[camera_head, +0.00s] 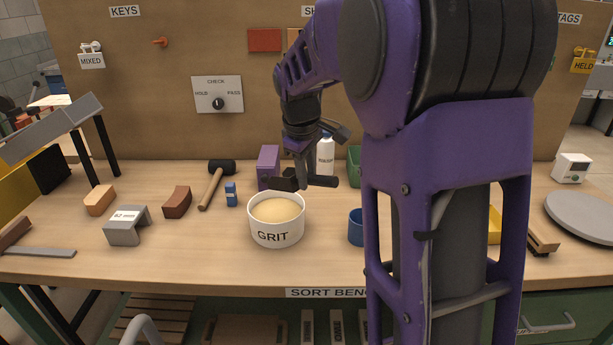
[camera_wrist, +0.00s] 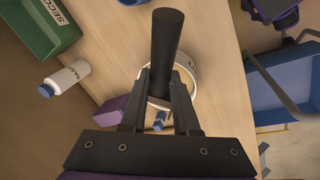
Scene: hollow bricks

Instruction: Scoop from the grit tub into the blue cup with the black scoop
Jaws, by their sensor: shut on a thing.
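My gripper (camera_head: 304,177) is shut on the black scoop (camera_head: 325,182) above the grit tub. The scoop's handle points right and its dark end lies over the tub's back right rim. In the wrist view the scoop's handle (camera_wrist: 165,45) runs up between my gripper's fingers (camera_wrist: 163,88); whether the scoop holds grit is hidden. The white grit tub (camera_head: 276,236), labelled GRIT, holds pale tan grit. It shows partly behind the scoop in the wrist view (camera_wrist: 187,68). The blue cup (camera_head: 356,228) stands right of the tub, partly hidden by my arm; its inside is not visible.
A purple box (camera_head: 268,162), a white bottle (camera_head: 326,155) and a green bin (camera_head: 354,165) stand behind the tub. Bare bench lies in front of the tub.

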